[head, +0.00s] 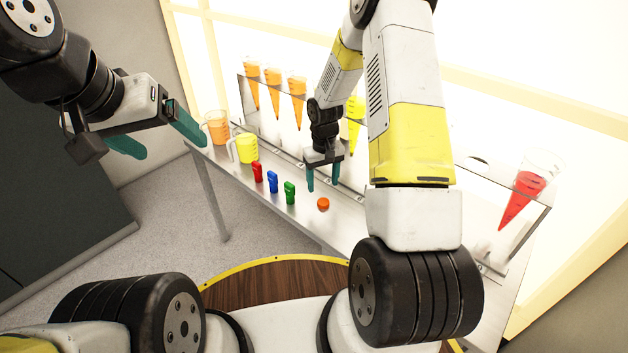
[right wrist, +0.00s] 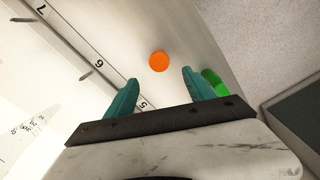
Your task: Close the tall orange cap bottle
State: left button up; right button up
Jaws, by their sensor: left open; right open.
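An orange cap (head: 323,204) lies flat on the metal table, near its front edge. In the right wrist view the orange cap (right wrist: 159,61) shows ahead of and between my fingertips, apart from both. My right gripper (head: 323,178) is open and empty, just above the table and behind the cap; its teal fingers also show in the right wrist view (right wrist: 158,84). My left gripper (head: 158,134) is open and empty, off the table's left end. I cannot make out a tall bottle; my right arm hides part of the table and rack.
Red (head: 258,171), blue (head: 273,181) and green (head: 290,192) small objects stand left of the cap. Orange (head: 217,127) and yellow (head: 243,148) jugs stand at the table's left end. A rack holds several orange cones (head: 273,88), a yellow one (head: 355,115) and a red one (head: 521,198).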

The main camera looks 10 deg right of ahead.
aim_at(323, 202)
jog(key=shift+f, duration=0.7)
jog(key=shift+s+f, duration=0.1)
jog(key=f, duration=0.5)
jog(key=shift+s+d, duration=0.1)
jog(key=shift+s, duration=0.25)
grip_shut()
